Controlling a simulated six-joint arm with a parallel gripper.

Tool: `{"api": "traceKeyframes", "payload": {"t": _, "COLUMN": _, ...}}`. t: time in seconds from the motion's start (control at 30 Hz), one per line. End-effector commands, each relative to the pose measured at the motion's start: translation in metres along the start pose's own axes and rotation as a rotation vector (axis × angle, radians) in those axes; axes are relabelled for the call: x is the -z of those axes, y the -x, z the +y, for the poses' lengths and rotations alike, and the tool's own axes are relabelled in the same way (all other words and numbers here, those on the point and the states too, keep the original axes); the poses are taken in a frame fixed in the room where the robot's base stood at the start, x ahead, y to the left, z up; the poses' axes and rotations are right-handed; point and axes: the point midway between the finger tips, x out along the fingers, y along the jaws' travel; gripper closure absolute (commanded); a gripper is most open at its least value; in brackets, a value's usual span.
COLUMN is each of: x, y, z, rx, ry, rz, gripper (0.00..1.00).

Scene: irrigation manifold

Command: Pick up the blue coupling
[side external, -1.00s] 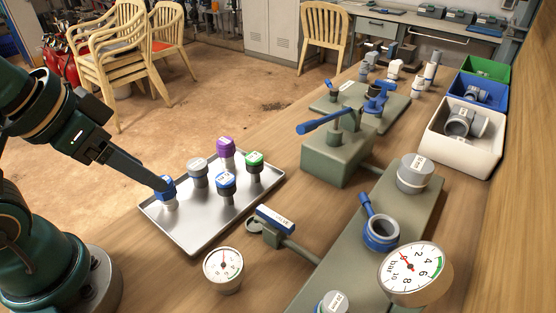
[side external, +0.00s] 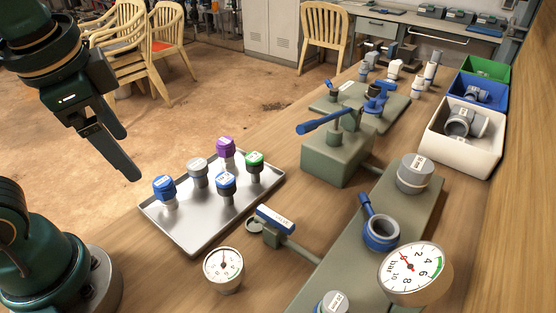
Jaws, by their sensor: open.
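Two blue-capped fittings stand upright on the metal tray (side external: 190,238): one blue coupling (side external: 164,188) at its left end and another blue coupling (side external: 226,185) near its middle. Both have grey lower bodies and white labels too small to read. I cannot tell which one is meant. My gripper (side external: 130,157) is open and empty, above and left of the left blue piece, with its fingers pointing down to the right. It is clear of every fitting.
Grey (side external: 197,173), purple (side external: 226,149) and green (side external: 254,162) capped fittings share the tray closely. A gauge (side external: 222,267) and a blue-handled valve (side external: 275,220) stand in front and to the right. The green manifold block (side external: 345,240) lies further right.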

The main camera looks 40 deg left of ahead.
Motion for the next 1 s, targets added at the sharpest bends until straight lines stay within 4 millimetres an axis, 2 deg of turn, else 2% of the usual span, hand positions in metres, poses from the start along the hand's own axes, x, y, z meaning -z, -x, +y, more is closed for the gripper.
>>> {"api": "traceKeyframes", "payload": {"t": 0.23, "x": 0.0, "y": -0.012, "z": -0.022, "rx": 0.13, "ry": -0.499, "rz": -0.346, "gripper": 0.15}}
{"api": "traceKeyframes", "payload": {"t": 0.4, "x": 0.013, "y": -0.013, "z": -0.036, "rx": 0.236, "ry": -0.818, "rz": -0.594, "gripper": 0.15}}
{"api": "traceKeyframes", "payload": {"t": 0.6, "x": 0.029, "y": -0.01, "z": -0.042, "rx": 0.323, "ry": -1.033, "rz": -0.793, "gripper": 0.15}}
{"api": "traceKeyframes", "payload": {"t": 0.97, "x": 0.054, "y": -0.004, "z": -0.036, "rx": 0.446, "ry": -1.256, "rz": -1.048, "gripper": 0.15}}
{"api": "traceKeyframes", "payload": {"t": 1.0, "x": 0.051, "y": -0.017, "z": -0.034, "rx": 0.44, "ry": -1.257, "rz": -1.055, "gripper": 0.15}}
